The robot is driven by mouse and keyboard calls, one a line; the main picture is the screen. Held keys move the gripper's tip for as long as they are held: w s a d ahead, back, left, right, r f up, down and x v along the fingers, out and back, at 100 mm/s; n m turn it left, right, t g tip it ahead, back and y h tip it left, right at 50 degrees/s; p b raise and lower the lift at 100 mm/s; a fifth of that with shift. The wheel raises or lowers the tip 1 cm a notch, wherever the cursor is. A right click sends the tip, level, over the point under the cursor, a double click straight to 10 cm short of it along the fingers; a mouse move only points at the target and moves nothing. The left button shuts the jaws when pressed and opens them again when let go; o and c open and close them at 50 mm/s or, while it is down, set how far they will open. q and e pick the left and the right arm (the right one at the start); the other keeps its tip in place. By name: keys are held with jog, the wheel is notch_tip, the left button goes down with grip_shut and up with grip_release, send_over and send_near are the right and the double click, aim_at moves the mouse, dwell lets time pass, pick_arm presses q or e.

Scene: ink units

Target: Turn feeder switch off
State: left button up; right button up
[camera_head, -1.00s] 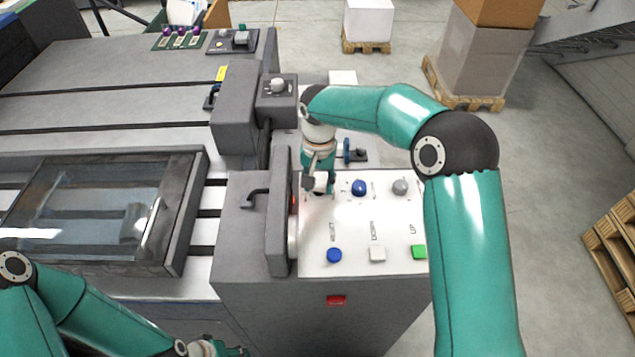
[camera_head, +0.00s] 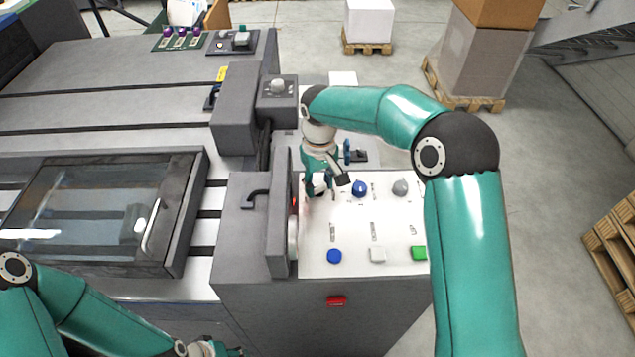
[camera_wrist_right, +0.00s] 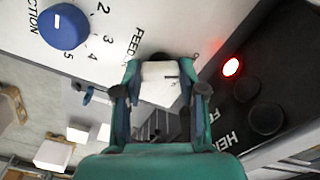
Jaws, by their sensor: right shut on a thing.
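My right gripper (camera_head: 328,188) is at the upper left of the white control panel (camera_head: 345,228), over the spot beside the blue knob. In the right wrist view my right gripper (camera_wrist_right: 162,88) has its fingers on either side of a small pale part next to printing that begins "FEED". I take this part to be the feeder switch (camera_wrist_right: 160,72); the gripper is shut on it. In the head view the gripper hides the switch. My left gripper (camera_head: 215,348) is at the bottom edge, partly cut off, and its opening cannot be made out.
A blue knob (camera_head: 359,188) and a grey knob (camera_head: 400,187) stand to the right. Blue, white and green buttons (camera_head: 418,252) line the panel's near side. A dark upright housing (camera_head: 279,225) closely bounds the panel's left. A red light (camera_wrist_right: 232,67) glows on it.

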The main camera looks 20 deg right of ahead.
aim_at(319, 185)
jog(key=shift+w+r, duration=0.1)
jog(key=shift+r, duration=0.05)
dwell(0.3)
jog(key=o, duration=1.1)
jog(key=shift+o, duration=0.2)
notch_tip(319, 185, up, 12)
jog(key=shift+f, duration=0.2)
